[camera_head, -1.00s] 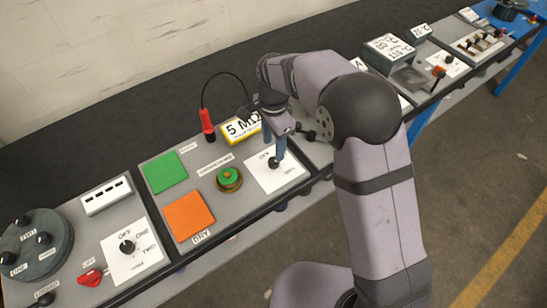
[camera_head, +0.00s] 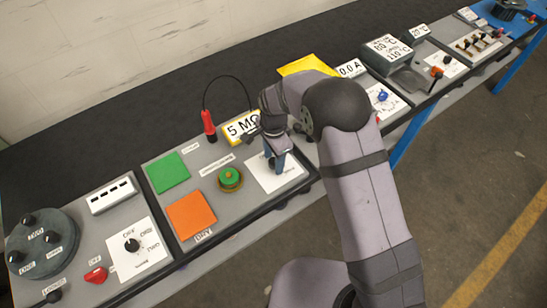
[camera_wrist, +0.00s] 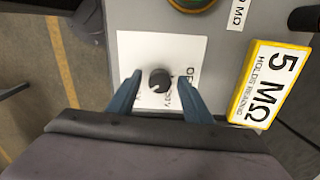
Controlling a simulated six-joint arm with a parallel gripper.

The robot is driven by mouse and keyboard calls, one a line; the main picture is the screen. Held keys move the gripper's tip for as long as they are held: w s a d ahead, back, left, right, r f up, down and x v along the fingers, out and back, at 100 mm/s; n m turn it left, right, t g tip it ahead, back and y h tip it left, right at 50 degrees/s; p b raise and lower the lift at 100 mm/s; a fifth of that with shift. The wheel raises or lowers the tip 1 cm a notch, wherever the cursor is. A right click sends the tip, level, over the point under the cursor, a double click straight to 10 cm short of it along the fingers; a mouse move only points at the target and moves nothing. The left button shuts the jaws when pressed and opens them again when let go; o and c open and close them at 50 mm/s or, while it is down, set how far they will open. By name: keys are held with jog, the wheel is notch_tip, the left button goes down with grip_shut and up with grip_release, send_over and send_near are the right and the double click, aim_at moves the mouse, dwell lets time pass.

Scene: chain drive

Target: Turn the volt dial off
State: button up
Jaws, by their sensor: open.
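The volt dial is a small dark round knob (camera_wrist: 160,80) on a white plate (camera_wrist: 133,48). In the wrist view an "OFF" label and a partly hidden voltage mark are to the right of the knob. My gripper (camera_wrist: 157,90) is open, with one blue finger on each side of the knob and visible gaps between. I cannot tell how far down the fingertips reach. In the head view my gripper (camera_head: 274,168) is over the white plate (camera_head: 292,181) and hides the knob. The knob's pointer direction is not clear.
A yellow "5 MΩ" display (camera_head: 241,126) stands behind the plate. A green button (camera_head: 229,178), a green pad (camera_head: 168,172) and an orange pad (camera_head: 190,214) are to the left. A red probe (camera_head: 209,125) with a black cable stands at the back.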

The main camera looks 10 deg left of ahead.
jog(key=shift+c, duration=0.7)
jog(key=c, duration=0.9)
